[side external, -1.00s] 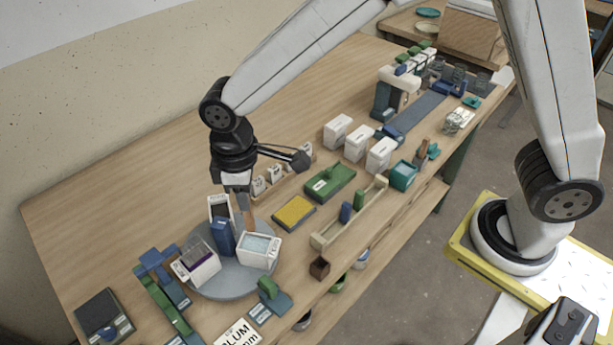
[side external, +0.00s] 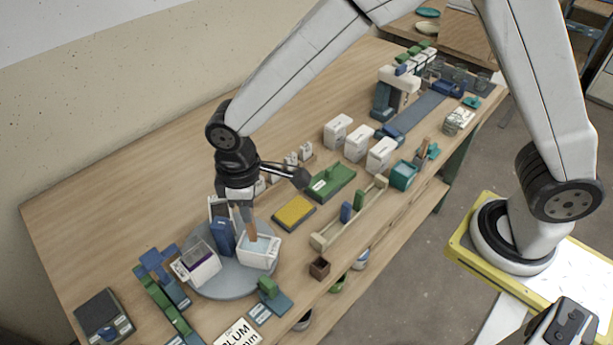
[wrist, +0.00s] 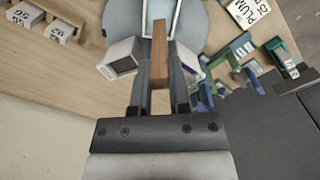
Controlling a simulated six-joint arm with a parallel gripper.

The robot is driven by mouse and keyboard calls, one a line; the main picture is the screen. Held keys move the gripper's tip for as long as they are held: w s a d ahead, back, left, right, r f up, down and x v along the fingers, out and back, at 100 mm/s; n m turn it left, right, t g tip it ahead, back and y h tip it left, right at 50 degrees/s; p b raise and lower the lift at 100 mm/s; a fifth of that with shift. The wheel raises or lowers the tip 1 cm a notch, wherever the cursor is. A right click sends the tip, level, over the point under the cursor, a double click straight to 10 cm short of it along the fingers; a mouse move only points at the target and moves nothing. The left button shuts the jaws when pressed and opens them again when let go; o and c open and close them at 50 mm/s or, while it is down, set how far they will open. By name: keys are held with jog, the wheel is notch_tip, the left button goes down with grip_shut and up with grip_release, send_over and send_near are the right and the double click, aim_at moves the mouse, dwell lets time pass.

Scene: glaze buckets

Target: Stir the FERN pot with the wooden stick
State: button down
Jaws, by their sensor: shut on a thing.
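My gripper (side external: 246,212) is shut on the wooden stick (side external: 252,231), which points down. In the wrist view, the stick (wrist: 159,48) stands between my fingers. Its lower end is at the opening of a white pot (side external: 257,262) with pale blue contents; I cannot tell how deep it sits. A white pot with purple contents (side external: 205,270) stands to the left, and a white pot with a dark opening (side external: 213,205) stands behind. All three are on a round grey turntable (side external: 225,287). I cannot read which pot is FERN.
A PLUM card (side external: 238,334) is at the front. The table is clear at the back left.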

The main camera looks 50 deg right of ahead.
aim_at(253, 240)
jog(key=shift+f, duration=0.2)
jog(key=shift+f, duration=3)
jog(key=shift+a, duration=0.15)
